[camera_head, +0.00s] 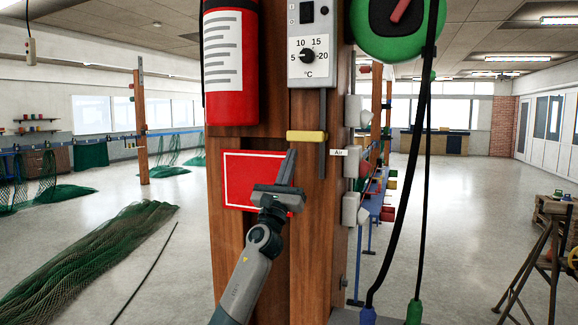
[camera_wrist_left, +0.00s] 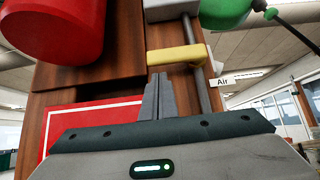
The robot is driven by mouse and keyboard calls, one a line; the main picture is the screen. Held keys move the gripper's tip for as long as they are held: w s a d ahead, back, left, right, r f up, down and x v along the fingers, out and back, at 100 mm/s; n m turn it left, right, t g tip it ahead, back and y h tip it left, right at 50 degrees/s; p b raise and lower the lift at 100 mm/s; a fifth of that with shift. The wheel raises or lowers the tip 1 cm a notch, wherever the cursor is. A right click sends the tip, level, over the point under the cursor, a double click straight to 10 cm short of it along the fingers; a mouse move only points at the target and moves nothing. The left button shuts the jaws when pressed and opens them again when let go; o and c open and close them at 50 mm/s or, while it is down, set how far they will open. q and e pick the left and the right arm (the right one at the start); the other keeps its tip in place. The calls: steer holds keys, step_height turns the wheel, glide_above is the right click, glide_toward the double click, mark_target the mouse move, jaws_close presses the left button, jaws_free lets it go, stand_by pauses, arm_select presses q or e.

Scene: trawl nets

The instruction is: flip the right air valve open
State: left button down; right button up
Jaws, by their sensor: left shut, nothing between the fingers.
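A yellow valve lever (camera_head: 306,136) lies level on the wooden post, with its right part crossing a thin grey vertical pipe (camera_head: 323,105). A small white "Air" label (camera_head: 339,153) sits just right of the pipe. The lever also shows in the left wrist view (camera_wrist_left: 176,57). My left gripper (camera_head: 291,152) is shut and empty, its fingers pointing up just below the lever's left part. In the left wrist view the closed fingertips (camera_wrist_left: 160,78) end just under the lever; I cannot tell whether they touch it. My right gripper is not in view.
A red fire extinguisher (camera_head: 231,60) hangs left of the lever, and a grey thermostat box (camera_head: 311,40) sits above it. A red panel (camera_head: 236,180) is behind my left gripper. Black hoses (camera_head: 424,130) hang from a green reel (camera_head: 395,25) at right.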

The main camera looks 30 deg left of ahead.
arm_select(q)
steer(key=shift+r+h+p, duration=0.3)
steer(key=shift+r+p, duration=0.05)
steer(key=shift+r, duration=0.4)
